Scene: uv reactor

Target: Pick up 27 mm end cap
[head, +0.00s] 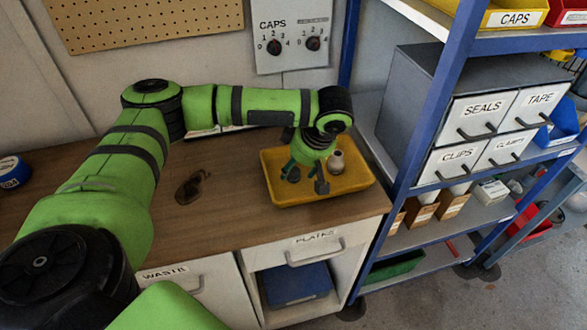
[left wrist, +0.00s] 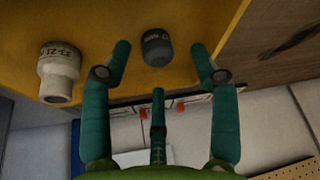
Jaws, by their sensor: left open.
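My left gripper (head: 305,178) is open and empty, with its fingers pointing down over the yellow tray (head: 362,186). In the left wrist view, a small dark grey cap (left wrist: 157,47) with pale lettering lies in the tray, between and just beyond the open fingertips (left wrist: 160,58). The lettering is too small to read surely, so I cannot confirm that this is the 27 mm end cap. No finger visibly touches it. In the head view I cannot make it out behind the gripper. My right gripper is not in view.
A pale stepped fitting (left wrist: 59,75) marked "33-21" stands in the tray, also seen in the head view (head: 336,160). A dark brown object (head: 192,186) lies on the wooden bench (head: 225,215). A blue-framed shelf (head: 425,110) with labelled drawers stands close on the right.

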